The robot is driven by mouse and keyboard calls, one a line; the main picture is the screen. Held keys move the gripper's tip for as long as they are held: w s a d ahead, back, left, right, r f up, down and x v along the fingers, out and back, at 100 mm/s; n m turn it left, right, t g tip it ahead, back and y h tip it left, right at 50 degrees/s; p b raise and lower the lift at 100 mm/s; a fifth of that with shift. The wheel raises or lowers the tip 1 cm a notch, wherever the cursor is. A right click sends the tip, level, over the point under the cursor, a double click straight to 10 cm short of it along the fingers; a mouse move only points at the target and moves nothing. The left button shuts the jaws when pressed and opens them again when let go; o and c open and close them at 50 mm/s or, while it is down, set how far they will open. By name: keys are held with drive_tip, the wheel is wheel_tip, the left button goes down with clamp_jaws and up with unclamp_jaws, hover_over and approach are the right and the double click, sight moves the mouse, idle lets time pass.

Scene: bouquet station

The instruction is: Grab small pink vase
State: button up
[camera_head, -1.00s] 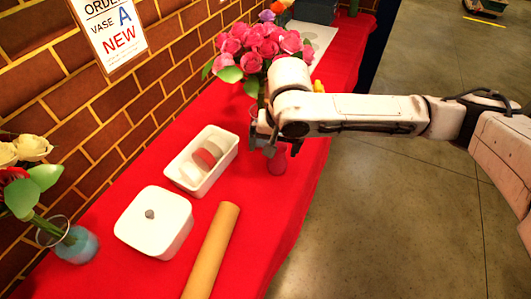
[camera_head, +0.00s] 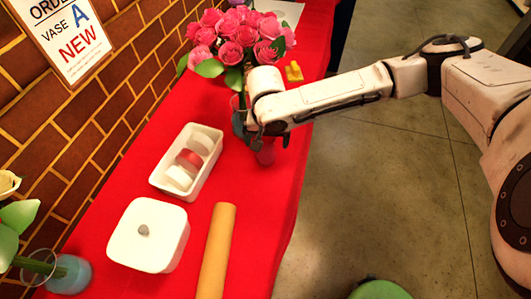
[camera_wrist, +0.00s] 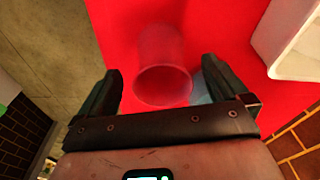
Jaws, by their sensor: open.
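The small pink vase (camera_wrist: 162,72) is translucent pink-red and stands on the red table. In the wrist view its round mouth faces the camera between the two fingers of my gripper (camera_wrist: 170,92). The fingers are apart, one on each side of the vase, and not closed on it. In the head view my gripper (camera_head: 262,135) points down over the vase (camera_head: 266,153), and it hides the vase's upper part.
A white tray with rolls (camera_head: 165,178), a white lidded box (camera_head: 125,240) and a tan paper roll (camera_head: 216,250) are nearer on the red table (camera_head: 250,210). A pink bouquet (camera_head: 240,40) stands just behind my gripper. A blue vase (camera_head: 72,275) is at lower left.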

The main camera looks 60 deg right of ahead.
drive_tip(key=shift+w+d+f, duration=0.1)
drive_tip(key=shift+f, duration=0.9)
drive_tip(key=shift+w+d+f, duration=0.1)
drive_tip(key=shift+f, duration=0.85)
drive_tip(key=shift+c, duration=0.4)
drive_tip(key=shift+r, duration=0.1)
drive_tip(key=c, duration=1.5)
drive_tip(key=shift+o, duration=0.2)
